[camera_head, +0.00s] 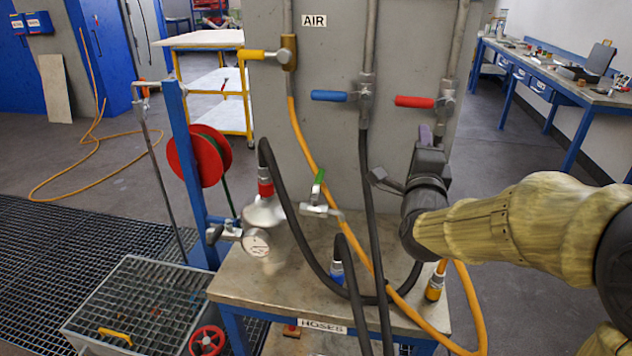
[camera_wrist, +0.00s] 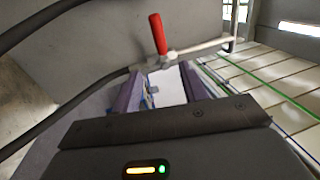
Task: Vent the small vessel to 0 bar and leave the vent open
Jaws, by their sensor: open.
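The small silver vessel (camera_head: 264,216) stands on the bench left of centre, with a red-collared black hose coupling (camera_head: 265,185) on top. A round white gauge (camera_head: 256,243) faces me; its reading is too small to tell. A valve with a green lever (camera_head: 319,183) sits just right of the vessel, its lever tilted upward. Whether this is the vent I cannot tell. My gripper (camera_head: 432,138) is well to the right of the vessel, in front of the panel below the red lever (camera_head: 414,101). In the wrist view its purple jaws (camera_wrist: 160,88) are apart and empty, with the red lever (camera_wrist: 158,34) beyond them.
The grey panel (camera_head: 330,80) carries a yellow lever (camera_head: 264,55) and a blue lever (camera_head: 328,96) too. Black hoses and an orange hose (camera_head: 306,140) hang across the bench (camera_head: 240,277). A blue post with a red reel (camera_head: 198,157) stands left. A grated box (camera_head: 135,300) is front left.

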